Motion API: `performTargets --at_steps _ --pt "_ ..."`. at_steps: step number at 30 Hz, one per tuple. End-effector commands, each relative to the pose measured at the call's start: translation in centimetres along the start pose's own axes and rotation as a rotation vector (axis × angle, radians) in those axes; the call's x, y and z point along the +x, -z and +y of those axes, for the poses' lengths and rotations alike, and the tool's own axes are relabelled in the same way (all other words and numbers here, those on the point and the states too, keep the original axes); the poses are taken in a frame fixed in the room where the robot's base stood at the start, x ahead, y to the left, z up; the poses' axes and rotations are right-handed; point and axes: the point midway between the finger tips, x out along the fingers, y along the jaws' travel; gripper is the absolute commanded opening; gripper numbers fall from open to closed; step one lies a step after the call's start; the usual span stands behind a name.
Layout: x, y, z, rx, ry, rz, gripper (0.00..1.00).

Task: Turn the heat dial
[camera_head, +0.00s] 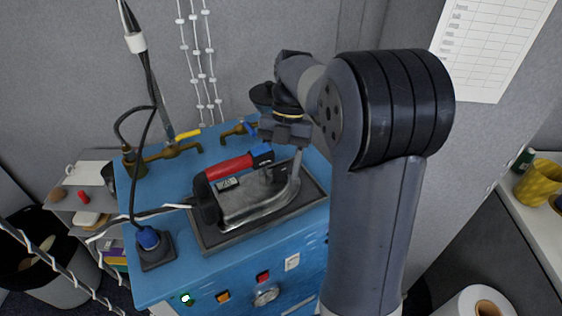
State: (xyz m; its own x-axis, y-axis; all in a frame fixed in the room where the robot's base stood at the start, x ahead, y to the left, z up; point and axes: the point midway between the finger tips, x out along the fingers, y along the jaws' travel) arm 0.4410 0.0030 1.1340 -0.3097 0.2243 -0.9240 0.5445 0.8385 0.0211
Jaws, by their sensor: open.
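A steam iron (255,202) with a red handle (228,168) rests on a dark pad (214,241) on top of a blue cabinet (175,264). A round silver knob (266,295) sits low on the cabinet's front panel, near the bottom of the picture. It looks like a dial, but its markings are too small to read. My gripper (281,160) is open, pointing down over the rear right part of the iron. Whether it touches the iron is unclear. My arm hides the cabinet's right side.
The front panel also has a red button (262,276), an orange button (223,296) and a white switch (292,262). Brass valves with a yellow lever (187,133) and a blue lever stand at the back. A black plug base (158,250) and cables occupy the left side.

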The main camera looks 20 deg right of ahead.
Motion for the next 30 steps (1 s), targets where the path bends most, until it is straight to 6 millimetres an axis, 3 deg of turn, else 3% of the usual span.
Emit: performTargets --at_steps 6,22,30 --pt "0.03 0.0 0.01 0.0 0.0 0.0 0.52" --pt "0.01 0.0 0.0 0.0 0.0 0.001 0.09" --pt "0.02 0.0 -0.03 0.026 -0.011 0.0 0.08"
